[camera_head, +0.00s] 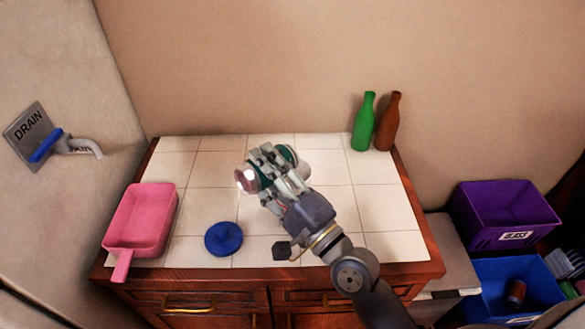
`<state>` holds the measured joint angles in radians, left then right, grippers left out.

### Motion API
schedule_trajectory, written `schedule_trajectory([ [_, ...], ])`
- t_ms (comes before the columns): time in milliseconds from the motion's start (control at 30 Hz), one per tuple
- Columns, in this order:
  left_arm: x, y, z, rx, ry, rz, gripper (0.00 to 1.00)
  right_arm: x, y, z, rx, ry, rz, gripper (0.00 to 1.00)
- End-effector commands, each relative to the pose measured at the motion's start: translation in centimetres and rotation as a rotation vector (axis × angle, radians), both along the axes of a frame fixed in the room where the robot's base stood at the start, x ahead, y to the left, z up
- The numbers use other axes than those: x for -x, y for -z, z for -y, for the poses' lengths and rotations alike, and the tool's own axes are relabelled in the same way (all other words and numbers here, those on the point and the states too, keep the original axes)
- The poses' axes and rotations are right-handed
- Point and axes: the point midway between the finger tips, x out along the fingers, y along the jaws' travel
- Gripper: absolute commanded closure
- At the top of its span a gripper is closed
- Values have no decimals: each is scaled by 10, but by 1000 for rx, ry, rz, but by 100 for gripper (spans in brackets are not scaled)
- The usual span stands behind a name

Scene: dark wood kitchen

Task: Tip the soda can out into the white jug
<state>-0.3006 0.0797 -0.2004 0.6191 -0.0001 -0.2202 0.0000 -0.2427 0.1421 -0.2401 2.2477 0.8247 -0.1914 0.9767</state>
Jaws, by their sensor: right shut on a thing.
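My right gripper (262,168) is above the middle of the white-tiled counter, its fingers shut around a can. The soda can (247,180) shows a shiny silver end at the left of the fingers and a dark green side. It lies tilted on its side in the grip; the fingers hide much of it. A small pale shape (304,168) shows just right of the fingers; I cannot tell whether it is the white jug. No other jug shows. My left gripper is not in view.
A pink pan with a handle (140,218) and a round blue thing (223,239) are on the counter's left half. Green (363,125) and brown (387,124) bottles stand at the back right. Purple (505,213) and blue (515,285) bins stand right of the counter. The right tiles are clear.

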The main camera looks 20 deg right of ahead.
Motion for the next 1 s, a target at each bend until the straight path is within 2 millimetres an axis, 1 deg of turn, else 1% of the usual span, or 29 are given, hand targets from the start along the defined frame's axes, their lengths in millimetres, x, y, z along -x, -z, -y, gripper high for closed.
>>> schedule_trajectory([
  [267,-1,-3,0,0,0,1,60,0,1,0,-28,1,-14,77],
  [1000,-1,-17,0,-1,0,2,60,-1,-5,3,-106,0,-53,77],
])
